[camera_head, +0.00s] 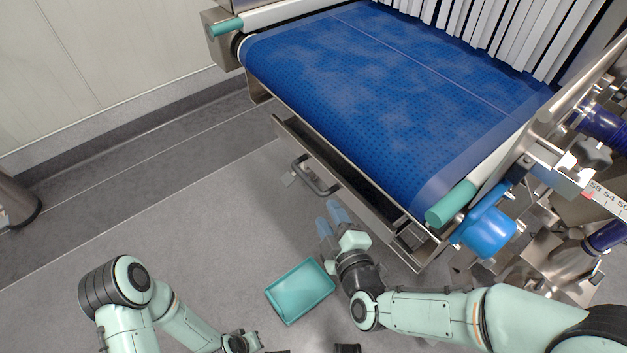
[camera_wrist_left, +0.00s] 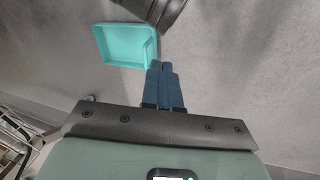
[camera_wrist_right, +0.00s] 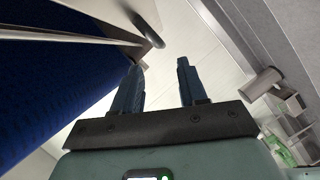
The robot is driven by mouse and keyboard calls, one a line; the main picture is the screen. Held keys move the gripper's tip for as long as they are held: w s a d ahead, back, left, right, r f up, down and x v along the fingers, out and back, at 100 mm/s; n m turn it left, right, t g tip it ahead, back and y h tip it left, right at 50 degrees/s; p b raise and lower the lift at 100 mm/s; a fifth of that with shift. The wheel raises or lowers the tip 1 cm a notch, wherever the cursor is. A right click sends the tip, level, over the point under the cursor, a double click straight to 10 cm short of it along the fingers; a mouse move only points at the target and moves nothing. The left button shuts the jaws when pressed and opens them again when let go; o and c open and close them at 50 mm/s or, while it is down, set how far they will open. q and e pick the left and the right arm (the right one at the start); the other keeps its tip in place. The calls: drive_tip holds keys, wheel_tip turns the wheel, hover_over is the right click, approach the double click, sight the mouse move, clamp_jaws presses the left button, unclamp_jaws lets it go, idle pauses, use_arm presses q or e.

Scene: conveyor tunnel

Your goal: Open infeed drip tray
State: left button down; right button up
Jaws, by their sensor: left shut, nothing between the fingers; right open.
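The infeed drip tray (camera_head: 354,196) is a long steel tray under the front edge of the blue belt. A dark gap shows between its front wall and the belt. Its grey bar handle (camera_head: 316,178) is on the front face, towards the left end; a dark rounded bar that looks like this handle (camera_wrist_right: 149,31) shows in the right wrist view. My right gripper (camera_head: 329,214) is open and empty, below and apart from the handle. My left gripper (camera_wrist_left: 160,67) is shut and empty in the left wrist view; its fingers are not clear in the head view.
A shallow teal bin (camera_head: 300,291) lies on the grey floor near my right gripper. The blue conveyor belt (camera_head: 390,90) overhangs the tray. A blue motor-like part (camera_head: 489,232) and steel frame stand at the right.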

sight(316, 193)
drive_tip(key=b+x, duration=0.2)
drive_tip(key=x, duration=0.8)
drive_tip(key=shift+s+f+b, duration=0.1)
drive_tip(key=shift+f+b, duration=0.05)
drive_tip(key=shift+b, duration=0.15)
drive_tip(key=shift+w+a, duration=0.1)
drive_tip(key=shift+w, duration=0.4)
use_arm(q)
drive_tip(key=f, duration=0.1)
drive_tip(key=w+a+f, duration=0.1)
drive_tip(key=shift+w+a+f, duration=0.1)
drive_tip(key=shift+a+f, duration=0.1)
drive_tip(key=shift+f, duration=0.1)
use_arm(e)
clamp_jaws()
